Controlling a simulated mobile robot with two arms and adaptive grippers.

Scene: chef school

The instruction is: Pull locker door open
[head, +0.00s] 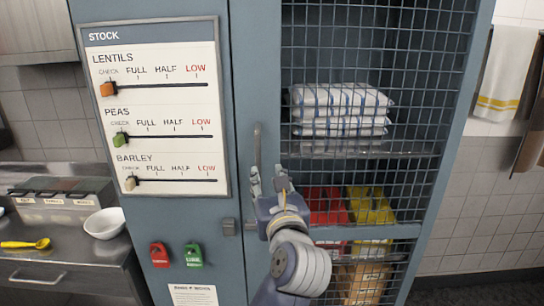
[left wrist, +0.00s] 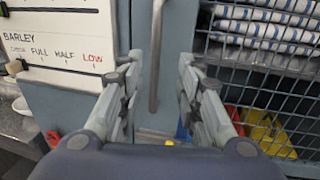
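The blue-grey locker has a wire mesh door (head: 370,45), which looks shut. A vertical grey bar handle (head: 258,145) is on the left edge of the door; it also shows in the left wrist view (left wrist: 156,60). My left gripper (head: 268,178) is at the lower part of the handle. In the left wrist view its two fingers (left wrist: 158,62) are spread apart, one on each side of the handle, with clear gaps. I cannot tell how deep the handle sits between them. My right gripper is not in view.
Behind the mesh are folded checked cloths (head: 340,110), red (head: 325,207) and yellow (head: 370,205) packs. A stock board (head: 152,110) is on the panel left of the door. A steel counter (head: 70,250) with a white bowl (head: 104,223) stands at left. A towel (head: 505,70) hangs at right.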

